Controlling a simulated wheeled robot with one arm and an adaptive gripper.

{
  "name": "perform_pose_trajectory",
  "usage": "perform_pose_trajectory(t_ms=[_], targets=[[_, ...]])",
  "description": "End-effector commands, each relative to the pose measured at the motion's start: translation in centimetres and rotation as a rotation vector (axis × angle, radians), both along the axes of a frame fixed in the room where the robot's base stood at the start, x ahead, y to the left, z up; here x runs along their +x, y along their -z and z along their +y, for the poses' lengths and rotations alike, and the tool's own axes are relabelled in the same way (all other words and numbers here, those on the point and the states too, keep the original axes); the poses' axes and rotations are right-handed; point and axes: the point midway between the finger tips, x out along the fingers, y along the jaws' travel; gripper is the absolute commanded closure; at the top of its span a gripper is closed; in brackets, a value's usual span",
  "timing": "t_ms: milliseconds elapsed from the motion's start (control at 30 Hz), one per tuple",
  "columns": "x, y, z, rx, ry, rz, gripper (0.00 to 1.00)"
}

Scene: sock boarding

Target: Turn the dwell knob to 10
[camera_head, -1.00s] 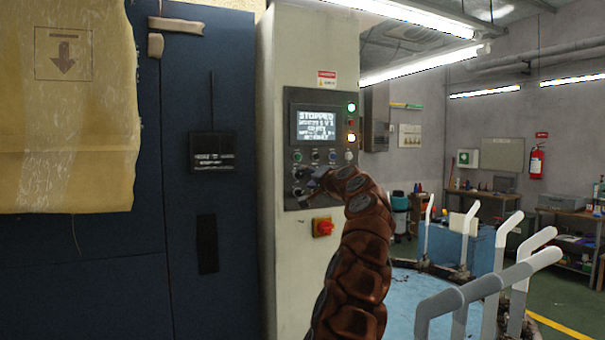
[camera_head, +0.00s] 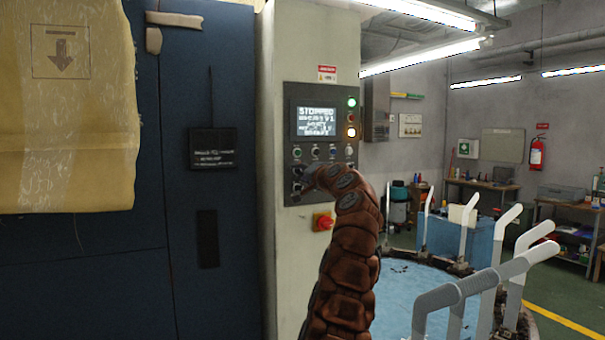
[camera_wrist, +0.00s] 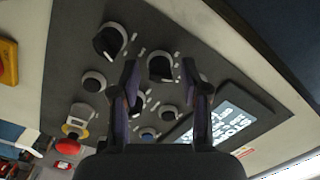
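The control panel (camera_head: 291,130) has a lit screen reading "STOPPED" and several small buttons and knobs below it. In the wrist view, two larger black knobs with pale surrounds show: one between my fingers (camera_wrist: 160,68) and one to the left (camera_wrist: 110,40). I cannot read which is the dwell knob, nor its setting. My gripper (camera_wrist: 161,70) is open, its two fingers apart on either side of the first knob; contact is not clear. In the head view, my arm hides much of the gripper (camera_head: 303,181) and the lower panel.
A red rotary switch on a yellow plate (camera_head: 323,221) sits just below the panel. A red mushroom button (camera_wrist: 80,112) is on the panel in the wrist view. A blue round table (camera_head: 400,295) with upright pale forms (camera_head: 455,295) stands right of my arm.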

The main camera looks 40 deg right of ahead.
Motion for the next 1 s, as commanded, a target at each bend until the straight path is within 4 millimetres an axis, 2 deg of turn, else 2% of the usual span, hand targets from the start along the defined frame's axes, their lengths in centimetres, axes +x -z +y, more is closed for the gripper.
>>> perform_pose_trajectory(t_ms=[33,400,733,1000], targets=[[0.00,0.01,-0.01,0.000,0.000,0.000,0.63],[-0.02,0.02,-0.02,0.000,0.001,0.001,1.00],[-0.01,0.08,-0.07,-0.025,0.001,0.010,1.00],[-0.04,0.12,-0.17,-0.164,0.002,0.060,1.00]])
